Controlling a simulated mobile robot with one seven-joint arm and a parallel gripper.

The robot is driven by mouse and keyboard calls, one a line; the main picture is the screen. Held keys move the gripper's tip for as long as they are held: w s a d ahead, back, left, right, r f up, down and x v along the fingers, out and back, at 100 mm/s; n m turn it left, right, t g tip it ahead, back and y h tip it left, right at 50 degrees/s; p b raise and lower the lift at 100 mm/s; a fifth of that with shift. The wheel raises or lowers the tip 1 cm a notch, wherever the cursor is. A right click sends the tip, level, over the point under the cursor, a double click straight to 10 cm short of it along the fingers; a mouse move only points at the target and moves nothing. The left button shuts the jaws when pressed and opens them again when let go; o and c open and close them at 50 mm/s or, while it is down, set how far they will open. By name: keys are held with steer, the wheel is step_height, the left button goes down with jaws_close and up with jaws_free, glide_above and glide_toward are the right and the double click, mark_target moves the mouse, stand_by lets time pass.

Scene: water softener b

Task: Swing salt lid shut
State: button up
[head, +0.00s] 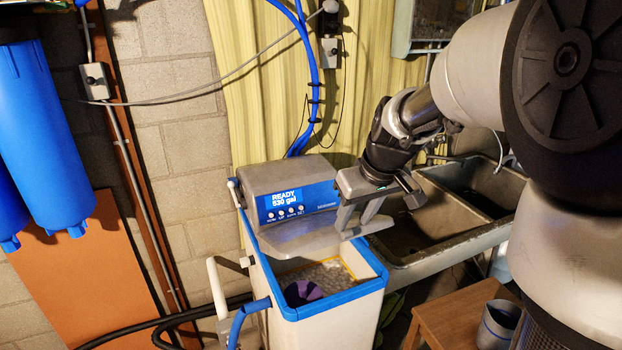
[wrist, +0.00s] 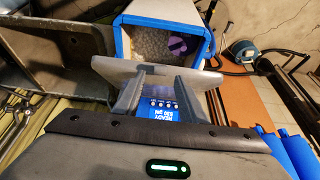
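The salt lid (head: 300,238) is a grey slab at the front of the softener head, above the blue-rimmed tank (head: 345,305). It stands partly open, leaving the front of the tank uncovered. White salt (head: 330,272) and a purple object (head: 302,292) show inside. In the wrist view the lid (wrist: 110,68) lies across the fingertips, with the open tank beyond. My gripper (head: 361,226) is at the lid's right part in the head view. Its two fingers are apart in the wrist view (wrist: 160,82), with nothing visibly clamped. I cannot tell whether they touch the lid.
The lit display (head: 283,200) reads READY. A grey sink (head: 440,205) stands right of the tank. A wooden stool (head: 455,318) with a grey cup (head: 497,325) is at lower right. A white pipe and blue hose (head: 240,320) are left of the tank.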

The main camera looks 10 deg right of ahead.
mark_target(348, 231)
steer(key=shift+x, duration=2)
jaws_close()
